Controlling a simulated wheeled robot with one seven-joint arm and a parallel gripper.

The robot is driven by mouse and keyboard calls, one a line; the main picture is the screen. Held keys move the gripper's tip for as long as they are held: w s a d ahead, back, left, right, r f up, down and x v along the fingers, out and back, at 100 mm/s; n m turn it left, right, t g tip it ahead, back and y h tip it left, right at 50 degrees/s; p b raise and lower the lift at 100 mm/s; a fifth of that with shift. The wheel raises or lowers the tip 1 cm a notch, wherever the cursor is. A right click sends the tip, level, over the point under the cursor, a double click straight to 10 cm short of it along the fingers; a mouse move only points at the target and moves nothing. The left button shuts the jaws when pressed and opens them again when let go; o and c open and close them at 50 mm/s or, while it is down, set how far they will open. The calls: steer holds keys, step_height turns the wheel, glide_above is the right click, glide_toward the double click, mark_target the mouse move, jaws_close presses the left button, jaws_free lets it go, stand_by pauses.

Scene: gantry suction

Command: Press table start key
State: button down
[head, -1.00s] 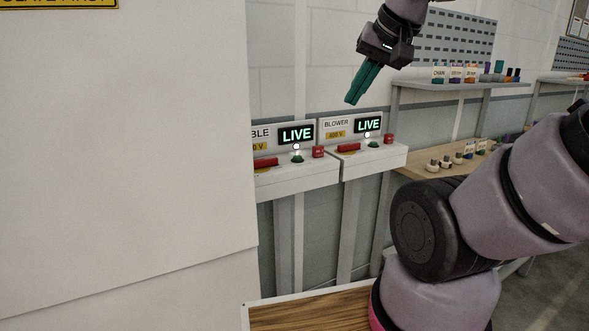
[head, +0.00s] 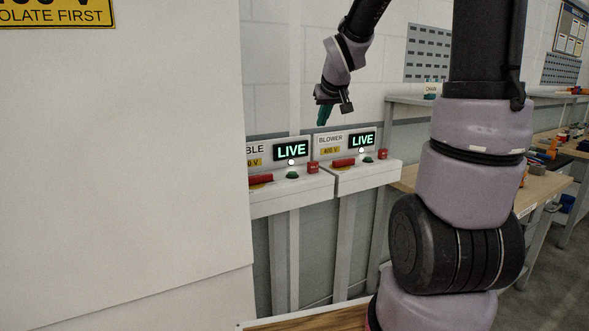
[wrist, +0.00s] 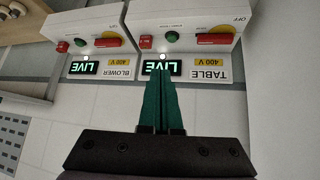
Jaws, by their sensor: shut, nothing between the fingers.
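The table control box (head: 300,192) stands against the back wall, its left end hidden by a white panel. Its label reads "BLE" here and "TABLE" in the wrist view, and its display shows LIVE. The green start key (head: 292,174) sits between a red rotary handle (head: 261,179) and a red button (head: 313,167). The key also shows in the wrist view (wrist: 172,37), beyond my fingertips.
The blower box (head: 365,178), with a matching green key (head: 368,160) and LIVE display, stands just right of the table box. A large white panel (head: 120,150) fills the left. A wooden bench (head: 545,188) stands at the right.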

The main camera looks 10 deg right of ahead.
steer(key=w+a+f+n+t+y, duration=0.1)
steer(key=w+f+n+y, duration=0.1)
steer(key=w+f, duration=0.9)
steer(key=w+n, duration=0.1)
steer(key=w, duration=0.2)
steer(key=shift+a+f+y, duration=0.15)
steer(key=shift+f+y, duration=0.1)
steer(key=shift+y, duration=0.05)
steer(key=shift+w, duration=0.15)
glide_above(292, 174)
steer(key=f, duration=0.6)
steer(key=shift+s+d+f, duration=0.3)
steer(key=shift+s+f, duration=0.05)
steer(key=shift+f, duration=0.05)
step_height(292, 174, down, 2)
steer(key=shift+d+f, duration=0.1)
steer(key=shift+f, duration=0.1)
steer(key=shift+w+f, duration=0.1)
steer(key=shift+f, duration=0.55)
